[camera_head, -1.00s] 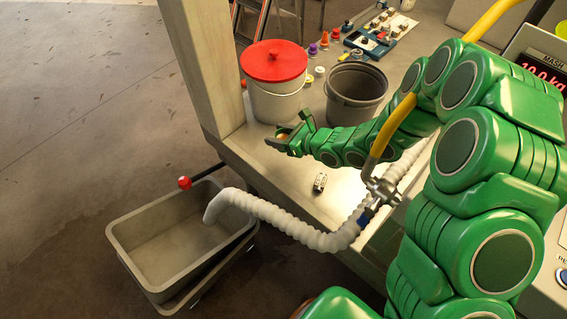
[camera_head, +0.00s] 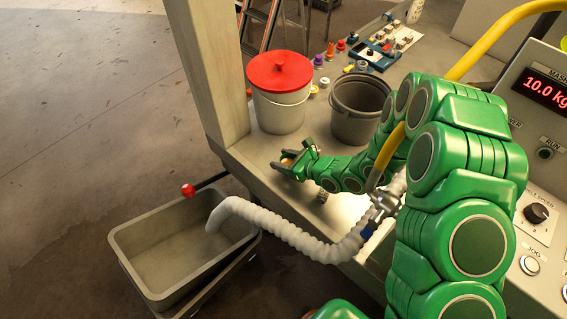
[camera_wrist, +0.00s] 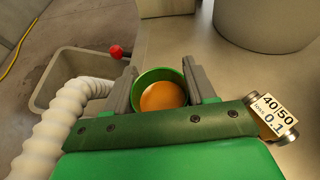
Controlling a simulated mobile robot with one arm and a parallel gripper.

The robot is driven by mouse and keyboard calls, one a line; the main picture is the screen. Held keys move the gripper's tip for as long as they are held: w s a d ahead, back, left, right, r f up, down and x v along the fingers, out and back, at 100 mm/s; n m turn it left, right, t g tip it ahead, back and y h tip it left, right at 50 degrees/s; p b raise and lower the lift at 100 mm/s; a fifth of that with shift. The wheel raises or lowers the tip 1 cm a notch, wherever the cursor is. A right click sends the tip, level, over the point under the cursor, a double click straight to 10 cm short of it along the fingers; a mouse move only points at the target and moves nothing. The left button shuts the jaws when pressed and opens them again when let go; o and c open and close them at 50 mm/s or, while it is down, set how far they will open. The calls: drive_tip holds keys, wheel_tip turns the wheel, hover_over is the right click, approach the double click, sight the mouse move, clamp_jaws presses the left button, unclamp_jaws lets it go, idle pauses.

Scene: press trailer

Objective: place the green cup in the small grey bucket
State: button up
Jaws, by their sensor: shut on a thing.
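My gripper (camera_head: 288,165) is shut on the green cup (camera_wrist: 137,86), which has an orange inside. In the wrist view the cup sits between the two grey fingers, its opening towards the camera. In the head view only a small orange patch of it shows between the fingers. The small grey bucket (camera_head: 360,112) is dark grey and open, and stands on the bench to the right of and behind my gripper. The gripper is in front of the white bucket, apart from both buckets. The grey bucket's floor is hidden.
A white bucket with a red lid (camera_head: 280,80) stands left of the grey bucket. A grey tub (camera_head: 125,262) on a trolley is below the bench edge. A white ribbed hose (camera_head: 285,232) reaches over it. A post (camera_head: 205,70) rises at the bench's left corner.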

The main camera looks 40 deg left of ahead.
drive_tip(key=shift+f, duration=1.05)
drive_tip(key=o, duration=1.1)
drive_tip(key=shift+f, duration=0.1)
drive_tip(key=shift+v, duration=2.55)
